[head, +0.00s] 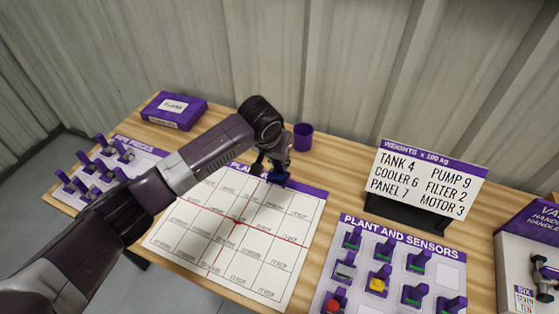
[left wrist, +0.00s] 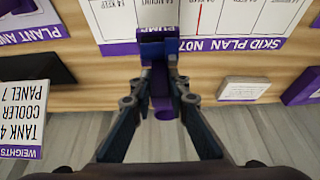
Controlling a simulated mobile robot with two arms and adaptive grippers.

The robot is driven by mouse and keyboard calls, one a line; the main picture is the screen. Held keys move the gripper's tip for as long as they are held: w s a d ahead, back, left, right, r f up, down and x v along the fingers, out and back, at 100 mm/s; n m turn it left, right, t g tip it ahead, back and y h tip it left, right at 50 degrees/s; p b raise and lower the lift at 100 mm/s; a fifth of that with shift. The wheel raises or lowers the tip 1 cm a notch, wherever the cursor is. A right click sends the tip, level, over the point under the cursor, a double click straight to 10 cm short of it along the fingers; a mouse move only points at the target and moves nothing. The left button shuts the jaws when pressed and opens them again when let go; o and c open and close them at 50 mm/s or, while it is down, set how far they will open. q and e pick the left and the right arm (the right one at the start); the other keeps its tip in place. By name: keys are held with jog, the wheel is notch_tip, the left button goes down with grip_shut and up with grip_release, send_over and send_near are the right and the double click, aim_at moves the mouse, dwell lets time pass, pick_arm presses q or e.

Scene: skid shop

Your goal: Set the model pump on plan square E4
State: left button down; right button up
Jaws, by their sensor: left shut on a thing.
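My left gripper (head: 270,168) is shut on the model pump (head: 281,179), a small purple piece. In the left wrist view the pump (left wrist: 158,46) sits between the fingertips (left wrist: 160,72), with a lettered label by its far side. In the head view it is over the far edge of the white skid plan (head: 290,256), near the purple title strip. I cannot tell whether it touches the plan. Red lines cross near the plan's middle. The square labels are too small to read, so I cannot pick out E4. My forearm covers the plan's left part. My right gripper is not in view.
A purple cup (head: 303,137) stands just behind the plan. A purple box (head: 176,111) lies at the back left. The weights sign (head: 428,180) and the plant and sensors board (head: 449,277) are to the right. A pipe pieces board (head: 68,197) is at left.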

aim_at(280, 173)
pick_arm(q)
jog(key=shift+f+b, duration=1)
jog(key=shift+f, duration=1.7)
jog(key=shift+f, duration=0.4)
jog(key=shift+f+b, duration=0.5)
jog(key=shift+f, duration=0.85)
jog(key=shift+p, duration=0.45)
jog(key=shift+f+b, duration=0.35)
jog(key=shift+f, duration=0.35)
